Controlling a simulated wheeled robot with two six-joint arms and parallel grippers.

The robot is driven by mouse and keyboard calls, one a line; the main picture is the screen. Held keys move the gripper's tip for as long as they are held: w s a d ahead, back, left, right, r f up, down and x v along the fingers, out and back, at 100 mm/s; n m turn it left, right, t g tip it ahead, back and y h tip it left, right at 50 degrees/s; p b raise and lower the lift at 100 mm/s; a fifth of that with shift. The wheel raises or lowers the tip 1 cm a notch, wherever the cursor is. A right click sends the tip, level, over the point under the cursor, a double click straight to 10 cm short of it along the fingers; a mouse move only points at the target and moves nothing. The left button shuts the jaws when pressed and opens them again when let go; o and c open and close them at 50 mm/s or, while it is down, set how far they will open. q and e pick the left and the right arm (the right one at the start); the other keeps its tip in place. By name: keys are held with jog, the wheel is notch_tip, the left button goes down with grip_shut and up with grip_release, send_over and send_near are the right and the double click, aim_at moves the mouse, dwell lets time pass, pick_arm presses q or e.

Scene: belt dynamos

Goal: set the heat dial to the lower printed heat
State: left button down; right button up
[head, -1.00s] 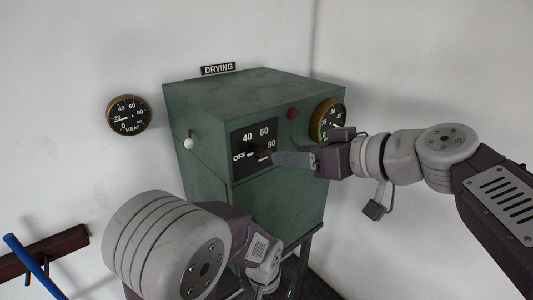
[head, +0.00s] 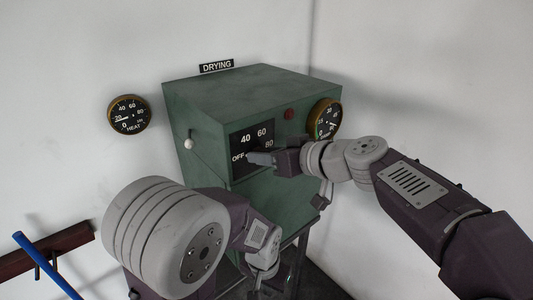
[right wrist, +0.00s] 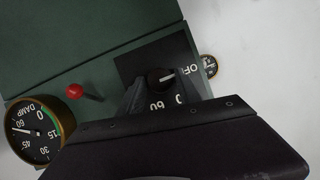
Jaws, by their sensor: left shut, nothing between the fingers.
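The heat dial (right wrist: 161,78) is a dark round knob with a white pointer line, on a black plate (head: 238,171) printed OFF, 40, 60 and 80. In the right wrist view its line points toward OFF. My right gripper (head: 259,158) is at the plate and covers most of the knob in the head view. In the right wrist view its fingers (right wrist: 165,92) stand apart on either side of the knob; contact cannot be told. The round HEAT gauge (head: 129,115) on the wall reads near 20. My left gripper (head: 264,270) is low before the cabinet, shut and empty.
The green cabinet (head: 245,85) under a DRYING sign (head: 216,66) has a white-knobbed lever (head: 188,144) on its left side. A red knob (right wrist: 75,91) and a DAMP gauge (right wrist: 36,130) are beside the plate. A blue handle (head: 45,265) stands at lower left.

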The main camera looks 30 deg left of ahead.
grip_shut()
jog(key=shift+w+d+f+m+g+y+b, duration=0.1)
jog(key=shift+m+g+y+b, duration=0.55)
jog(key=shift+m+b, duration=0.8)
jog(key=shift+w+a+f+m+g+y+b, duration=0.1)
jog(key=shift+m+g+y+b, duration=0.5)
jog(key=shift+m+b, duration=0.8)
jog(key=shift+w+d+f+m+g+y+b, duration=0.1)
jog(key=shift+m+g+y+b, duration=0.5)
jog(key=shift+m+b, duration=0.85)
jog(key=shift+r, duration=0.1)
jog(key=shift+o, duration=2.4)
grip_release()
jog(key=shift+d, duration=0.15)
